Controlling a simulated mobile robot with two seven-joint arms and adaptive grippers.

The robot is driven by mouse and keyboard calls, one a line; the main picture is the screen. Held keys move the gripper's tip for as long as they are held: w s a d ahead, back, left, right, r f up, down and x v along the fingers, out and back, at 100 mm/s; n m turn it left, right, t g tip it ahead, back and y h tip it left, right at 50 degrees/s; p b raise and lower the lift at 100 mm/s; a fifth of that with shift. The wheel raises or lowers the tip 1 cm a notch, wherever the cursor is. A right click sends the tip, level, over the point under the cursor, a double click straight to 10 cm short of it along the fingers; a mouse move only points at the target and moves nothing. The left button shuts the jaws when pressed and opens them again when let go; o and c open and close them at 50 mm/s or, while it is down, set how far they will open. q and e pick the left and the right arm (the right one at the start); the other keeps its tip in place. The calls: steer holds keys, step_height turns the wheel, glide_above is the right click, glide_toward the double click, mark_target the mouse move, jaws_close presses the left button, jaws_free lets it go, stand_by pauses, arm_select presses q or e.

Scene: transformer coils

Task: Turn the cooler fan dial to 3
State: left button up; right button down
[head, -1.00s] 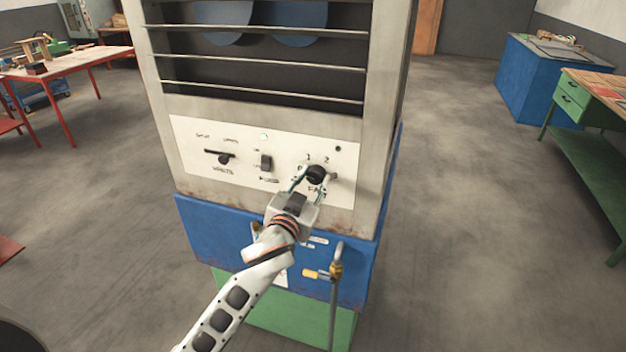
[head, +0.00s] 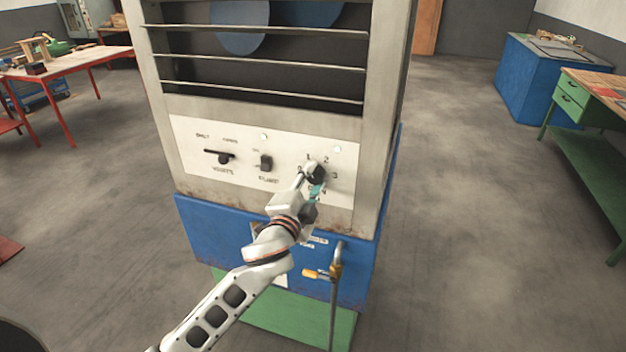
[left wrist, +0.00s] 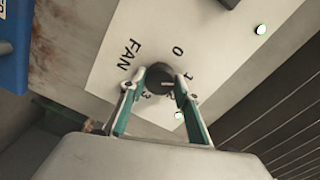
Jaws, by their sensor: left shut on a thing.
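The black fan dial (head: 315,173) is on the white control panel (head: 190,145) of the cooler, ringed by numbers. My left gripper (head: 312,178) reaches up to it from below and is shut on it. In the left wrist view the dial (left wrist: 159,77) sits between the two teal-lined fingers of the gripper (left wrist: 157,82), with FAN, 0, 1, 2 and 3 around it. A pale mark on the dial's face appears to point toward the 2 side, but the exact setting is hard to tell. My right gripper is out of view.
A black lever knob (head: 222,158) and a switch (head: 266,163) are left of the dial on the panel. Green-white lamps (head: 337,149) glow above.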

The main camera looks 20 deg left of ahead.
arm_select(q)
steer(key=m, duration=0.5)
steer(key=shift+m, duration=0.4)
steer(key=m, duration=1.2)
steer(key=shift+m, duration=0.3)
steer(key=m, duration=0.5)
steer(key=shift+m, duration=0.3)
steer(key=o, duration=1.1)
